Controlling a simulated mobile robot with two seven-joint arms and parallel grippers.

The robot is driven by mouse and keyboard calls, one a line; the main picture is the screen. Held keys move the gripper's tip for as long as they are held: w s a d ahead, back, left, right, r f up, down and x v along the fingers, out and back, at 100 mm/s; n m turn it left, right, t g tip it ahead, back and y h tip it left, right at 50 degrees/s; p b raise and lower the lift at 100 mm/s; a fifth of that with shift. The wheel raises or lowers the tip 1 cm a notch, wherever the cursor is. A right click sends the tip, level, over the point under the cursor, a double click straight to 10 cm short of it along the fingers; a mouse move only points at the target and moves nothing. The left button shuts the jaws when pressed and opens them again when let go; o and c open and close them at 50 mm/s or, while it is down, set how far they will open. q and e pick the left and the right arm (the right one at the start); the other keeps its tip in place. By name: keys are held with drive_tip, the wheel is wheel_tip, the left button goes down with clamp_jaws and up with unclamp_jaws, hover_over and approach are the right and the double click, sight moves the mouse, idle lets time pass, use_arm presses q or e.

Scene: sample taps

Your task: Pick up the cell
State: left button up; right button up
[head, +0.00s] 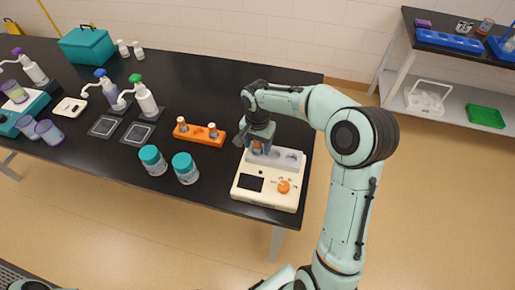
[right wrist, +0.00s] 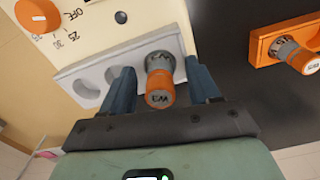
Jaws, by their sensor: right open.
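The cell (right wrist: 160,82) is a small orange cylinder with a grey upper part and a dark label. It sits in one end well of the grey block (right wrist: 95,75) on the cream instrument (head: 268,184). My right gripper (head: 256,143) is over that block, fingers pointing down. In the right wrist view its two blue-grey fingers are open on either side of the cell; whether they touch it cannot be told. In the head view the gripper hides most of the cell. My left gripper does not show.
An orange rack (head: 198,134) holding similar cells stands left of the instrument. Two teal-lidded jars (head: 186,170) stand near the front edge. Spray bottles (head: 145,97), dark pads (head: 138,134) and a teal box (head: 86,46) are farther left. The black table is clear behind the rack.

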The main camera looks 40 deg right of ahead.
drive_tip(key=c, duration=0.9)
drive_tip(key=shift+c, duration=0.2)
